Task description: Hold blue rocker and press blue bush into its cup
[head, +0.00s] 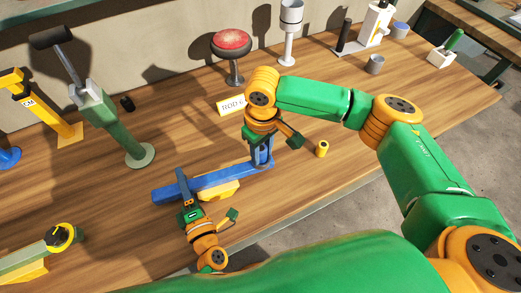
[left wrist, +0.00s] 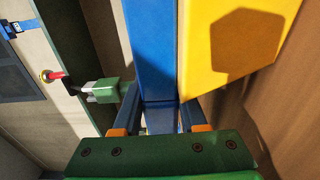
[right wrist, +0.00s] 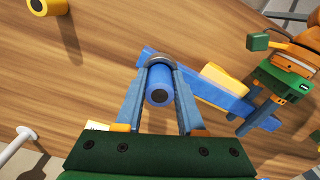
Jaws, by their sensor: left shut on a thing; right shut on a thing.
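The blue rocker (head: 222,181) is a long blue bar lying on the wooden bench beside a yellow block (head: 221,193). My left gripper (head: 185,188) is shut across the rocker near its left end; the left wrist view shows the blue bar (left wrist: 150,50) running between the fingers. My right gripper (head: 261,157) is at the rocker's right end, shut on the blue bush (right wrist: 159,88), a short cylinder with a dark hole in its end face. A grey ring (right wrist: 161,61) shows just behind the bush at the rocker's end. How deep the bush sits in the cup cannot be told.
A yellow bush (head: 321,149) stands to the right. A "ROD" sign (head: 231,105), a red-topped stand (head: 232,44) and a green lever press (head: 118,125) are behind.

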